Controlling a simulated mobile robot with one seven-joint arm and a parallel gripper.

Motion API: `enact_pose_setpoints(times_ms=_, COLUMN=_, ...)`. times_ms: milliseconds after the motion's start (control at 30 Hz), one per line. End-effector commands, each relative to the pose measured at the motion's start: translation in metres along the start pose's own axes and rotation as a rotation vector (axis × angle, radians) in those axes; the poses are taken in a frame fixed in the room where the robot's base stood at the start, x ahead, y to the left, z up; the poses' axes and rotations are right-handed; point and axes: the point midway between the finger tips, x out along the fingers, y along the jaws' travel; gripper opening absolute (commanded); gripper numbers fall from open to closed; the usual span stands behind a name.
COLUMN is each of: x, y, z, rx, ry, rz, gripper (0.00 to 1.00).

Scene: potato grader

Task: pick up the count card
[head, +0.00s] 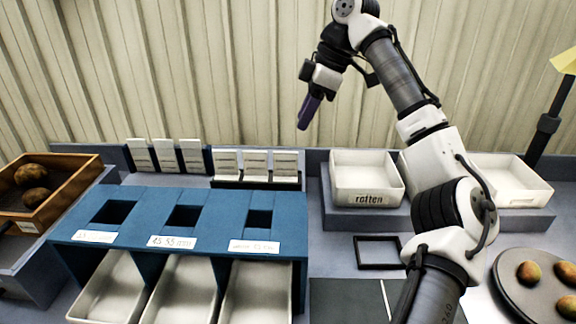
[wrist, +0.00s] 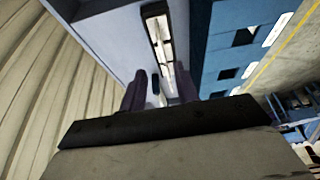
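Several white cards with small print stand in two racks behind the blue grader, and I cannot tell which is the count card. Three stand in the left rack, one of them the left rack's middle card (head: 165,155). Three more stand in the right rack, one of them the right rack's middle card (head: 256,163). My gripper (head: 303,126) hangs in the air above and right of the racks in the head view, its purple fingers pointing down. In the wrist view my gripper (wrist: 160,90) has its fingers apart, with a dark rack of white cards (wrist: 159,30) beyond and nothing held.
The blue grader (head: 150,213) has three openings and white bins (head: 255,292) below. A white tray labelled "rotten" (head: 366,197) stands right of the racks. A black frame (head: 378,266), a round plate with potatoes (head: 507,291) and a wooden crate (head: 60,200) also stand around.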

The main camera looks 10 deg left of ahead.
Motion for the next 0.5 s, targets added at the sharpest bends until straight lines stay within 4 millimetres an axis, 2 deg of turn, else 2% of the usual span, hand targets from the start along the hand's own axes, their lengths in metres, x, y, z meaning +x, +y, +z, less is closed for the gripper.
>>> enact_pose_setpoints(times_ms=33, x=0.013, y=0.0, z=0.0, rx=-0.002, ry=0.004, rz=-0.004, gripper=0.31)
enact_pose_setpoints(times_ms=200, x=0.045, y=0.0, z=-0.001, rx=-0.003, ry=0.005, rz=-0.003, gripper=0.31)
enact_pose_setpoints(times_ms=333, x=0.063, y=0.0, z=0.0, rx=0.0, ry=0.003, rz=-0.002, gripper=0.31)
enact_pose_setpoints(times_ms=500, x=0.072, y=0.0, z=-0.001, rx=0.001, ry=0.003, rz=0.0, gripper=0.31)
